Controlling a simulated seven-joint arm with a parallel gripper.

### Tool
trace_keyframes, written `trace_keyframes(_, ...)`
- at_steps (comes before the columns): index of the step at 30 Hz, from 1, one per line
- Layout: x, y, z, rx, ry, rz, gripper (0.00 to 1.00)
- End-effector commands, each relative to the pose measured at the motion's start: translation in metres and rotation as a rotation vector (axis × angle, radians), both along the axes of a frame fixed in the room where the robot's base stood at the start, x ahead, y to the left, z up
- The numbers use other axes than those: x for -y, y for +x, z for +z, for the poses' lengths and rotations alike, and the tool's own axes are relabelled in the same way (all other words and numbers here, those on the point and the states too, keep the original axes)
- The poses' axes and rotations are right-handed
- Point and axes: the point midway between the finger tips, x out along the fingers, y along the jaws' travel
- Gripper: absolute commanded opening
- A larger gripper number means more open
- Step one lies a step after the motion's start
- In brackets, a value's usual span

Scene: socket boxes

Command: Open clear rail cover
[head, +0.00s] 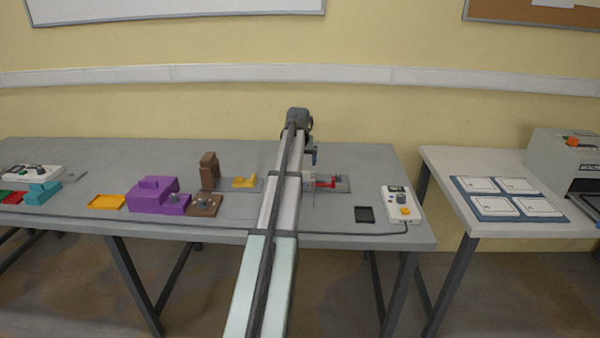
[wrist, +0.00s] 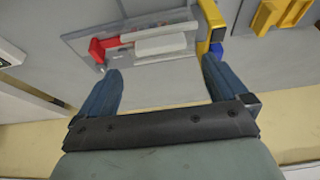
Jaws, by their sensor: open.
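In the wrist view, a pale see-through panel (wrist: 158,82), which looks like the clear rail cover, spans the space between my fingers. Its edges are faint, and I cannot tell if either finger touches it. Beyond it are a white block (wrist: 160,46) and a red part (wrist: 97,49) on a grey base plate. My gripper (wrist: 163,66) is open, with its two blue fingers wide apart on either side of the panel. In the head view, the red part (head: 326,184) sits on its base plate (head: 342,186) just right of my arm, which hides part of the fixture.
A yellow bracket (head: 244,182), a brown block (head: 209,171) and a purple box (head: 152,196) stand left of my arm. A black tray (head: 365,214) and a white control box (head: 401,205) with a cable lie to the right. Bare table shows between them.

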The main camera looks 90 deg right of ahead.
Motion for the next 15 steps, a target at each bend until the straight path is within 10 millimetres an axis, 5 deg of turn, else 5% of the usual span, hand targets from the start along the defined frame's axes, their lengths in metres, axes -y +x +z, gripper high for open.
trace_keyframes(6, 0.015, 0.000, -0.036, 0.000, 0.002, 0.000, 1.00)
trace_keyframes(15, 0.027, 0.000, -0.065, 0.000, 0.000, 0.000, 1.00)
